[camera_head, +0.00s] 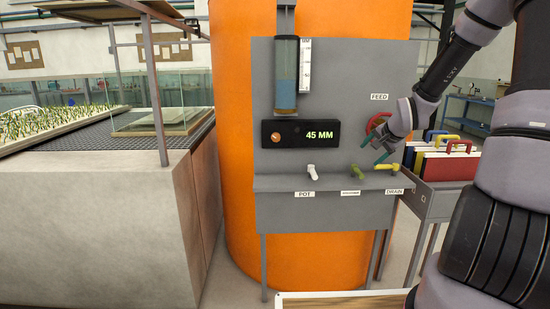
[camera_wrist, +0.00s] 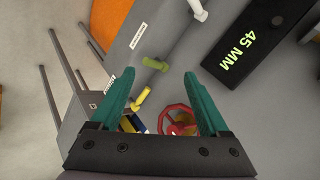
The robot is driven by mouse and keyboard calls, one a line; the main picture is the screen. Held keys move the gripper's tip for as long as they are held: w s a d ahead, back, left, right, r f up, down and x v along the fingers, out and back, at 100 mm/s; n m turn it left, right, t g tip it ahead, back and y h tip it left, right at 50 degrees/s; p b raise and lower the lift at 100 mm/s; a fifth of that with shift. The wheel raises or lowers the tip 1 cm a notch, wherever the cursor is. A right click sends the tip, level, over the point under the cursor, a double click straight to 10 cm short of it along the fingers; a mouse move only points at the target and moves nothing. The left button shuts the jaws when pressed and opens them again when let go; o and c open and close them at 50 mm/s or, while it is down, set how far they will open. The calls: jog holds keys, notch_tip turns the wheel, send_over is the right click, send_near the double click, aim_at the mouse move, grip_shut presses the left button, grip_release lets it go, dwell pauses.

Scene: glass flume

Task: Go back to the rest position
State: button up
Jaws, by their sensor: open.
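My gripper (camera_head: 376,149) is open and empty in front of the grey panel (camera_head: 352,70). It is close to the red FEED wheel (camera_head: 377,123) and above the yellow DRAIN handle (camera_head: 387,167). In the wrist view its two teal fingers (camera_wrist: 160,74) are spread apart. The red wheel (camera_wrist: 178,121) and yellow handle (camera_wrist: 142,98) show between them, with no clear grasp on either. The yellow-green handle (camera_wrist: 155,63) lies beyond the fingertips. My gripper partly covers the red wheel in the head view.
The white POT handle (camera_head: 311,171) is on the panel's ledge. A display (camera_head: 300,133) reads 45 MM under a blue-filled gauge tube (camera_head: 286,85). An orange tank (camera_head: 234,120) stands behind. Coloured cases (camera_head: 447,165) sit right on a grey cart (camera_head: 440,200). A concrete flume block (camera_head: 90,220) stands left.

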jog(key=s+a+r+n, duration=0.2)
jog(key=s+r, duration=0.5)
jog(key=s, duration=0.3)
jog(key=s+a+r+n+g, duration=0.1)
jog(key=s+a+r+n, duration=0.1)
jog(key=s+r, duration=0.5)
jog(key=s+a+r+n, duration=0.3)
jog(key=s+r, duration=0.4)
jog(key=s, duration=0.7)
jog(key=shift+s+a+r+g, duration=0.15)
jog(key=shift+s+a+g, duration=0.2)
jog(key=shift+a, duration=0.3)
jog(key=shift+w, duration=0.1)
